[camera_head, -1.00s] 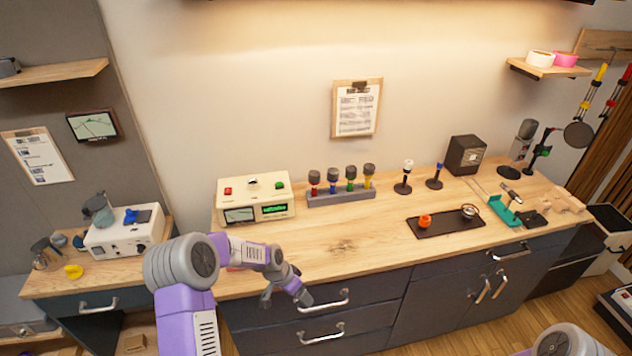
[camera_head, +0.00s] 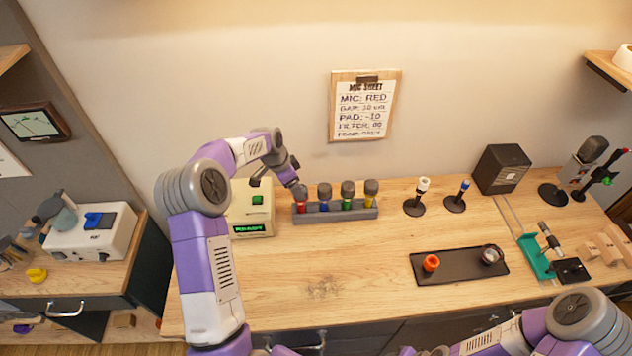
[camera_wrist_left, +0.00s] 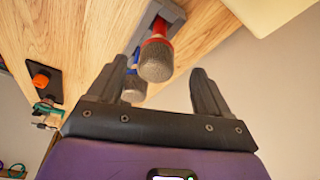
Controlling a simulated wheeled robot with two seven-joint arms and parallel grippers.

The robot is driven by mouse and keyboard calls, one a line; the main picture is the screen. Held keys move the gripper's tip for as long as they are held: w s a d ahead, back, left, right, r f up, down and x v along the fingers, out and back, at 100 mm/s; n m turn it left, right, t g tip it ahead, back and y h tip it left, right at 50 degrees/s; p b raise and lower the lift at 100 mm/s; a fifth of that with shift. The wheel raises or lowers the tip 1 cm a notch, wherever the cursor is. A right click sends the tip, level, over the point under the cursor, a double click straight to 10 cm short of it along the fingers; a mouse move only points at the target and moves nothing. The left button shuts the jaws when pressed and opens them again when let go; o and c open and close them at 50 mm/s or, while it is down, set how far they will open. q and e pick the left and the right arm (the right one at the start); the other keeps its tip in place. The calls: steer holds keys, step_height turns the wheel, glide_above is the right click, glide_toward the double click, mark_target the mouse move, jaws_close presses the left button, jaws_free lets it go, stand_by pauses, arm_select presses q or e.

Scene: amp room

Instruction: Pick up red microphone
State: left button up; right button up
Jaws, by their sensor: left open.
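The red microphone (camera_head: 301,204) stands upright at the left end of a grey rack (camera_head: 340,214), beside blue, green and yellow ones. Its grey mesh head is partly behind my left gripper (camera_head: 280,184) in the head view. In the left wrist view the red microphone (camera_wrist_left: 157,57) lies ahead between the two spread fingers of my left gripper (camera_wrist_left: 168,88), not gripped. The blue microphone (camera_wrist_left: 134,85) shows just left of it, near the left finger. My right arm is at the lower right of the head view; its gripper is not clearly visible.
A cream control box (camera_head: 252,208) stands just left of the rack, partly behind my left arm. A black tray (camera_head: 460,267) and two small stand microphones are to the right. A clipboard (camera_head: 364,106) on the wall reads "MIC: RED". The table front is clear.

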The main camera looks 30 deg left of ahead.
arm_select(q)
steer(key=x, duration=0.2)
steer(key=p+x, duration=0.1)
steer(key=x, duration=0.3)
steer(key=shift+w+d+f, duration=0.25)
steer(key=shift+d, duration=0.2)
steer(key=shift+w+f, duration=0.1)
steer(key=shift+f, duration=0.1)
steer(key=c, duration=1.3)
steer(key=shift+o, duration=0.2)
step_height(320, 180, up, 10)
steer(key=shift+r+b, duration=0.1)
steer(key=shift+b, duration=0.2)
